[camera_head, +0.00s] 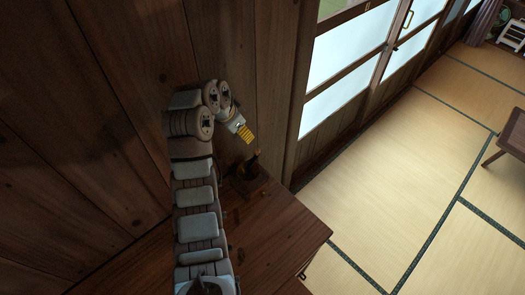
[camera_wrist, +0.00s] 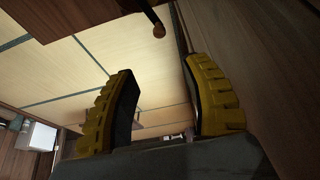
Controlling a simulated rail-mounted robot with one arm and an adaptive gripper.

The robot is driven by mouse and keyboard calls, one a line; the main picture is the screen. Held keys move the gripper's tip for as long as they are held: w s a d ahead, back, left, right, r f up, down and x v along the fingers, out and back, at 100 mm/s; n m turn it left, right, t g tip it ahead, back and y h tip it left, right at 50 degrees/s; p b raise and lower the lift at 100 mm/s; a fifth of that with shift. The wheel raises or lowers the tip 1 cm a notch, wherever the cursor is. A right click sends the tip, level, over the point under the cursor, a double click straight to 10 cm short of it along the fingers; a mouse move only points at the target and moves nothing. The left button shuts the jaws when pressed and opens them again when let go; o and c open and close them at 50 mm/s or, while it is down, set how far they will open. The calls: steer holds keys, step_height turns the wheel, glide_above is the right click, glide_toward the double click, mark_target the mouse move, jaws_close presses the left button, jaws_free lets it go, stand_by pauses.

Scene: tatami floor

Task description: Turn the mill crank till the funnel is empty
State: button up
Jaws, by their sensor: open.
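The mill (camera_head: 250,172) is a small dark shape on the wooden cabinet top, close to the wall. Its funnel and what is in it cannot be made out. My gripper (camera_head: 246,133) with its yellow fingers is above the mill, near the wall, apart from it. In the wrist view a thin dark bar with a round brown knob (camera_wrist: 158,31), which looks like the crank handle, shows at the top, beyond the fingertips. My gripper is open in the wrist view (camera_wrist: 163,68), with nothing between its fingers.
The wooden cabinet top (camera_head: 285,230) carries a few small dark bits near my arm. A plank wall (camera_head: 90,130) stands close by on the left. Tatami floor (camera_head: 370,190) lies open to the right, with a low table (camera_head: 514,132) at the far edge.

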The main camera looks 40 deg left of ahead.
steer(key=b, duration=0.6)
glide_toward(257, 150)
steer(key=p+x, duration=0.1)
steer(key=x, duration=0.9)
steer(key=shift+w+f, duration=0.15)
steer(key=shift+f, duration=0.15)
jaws_close()
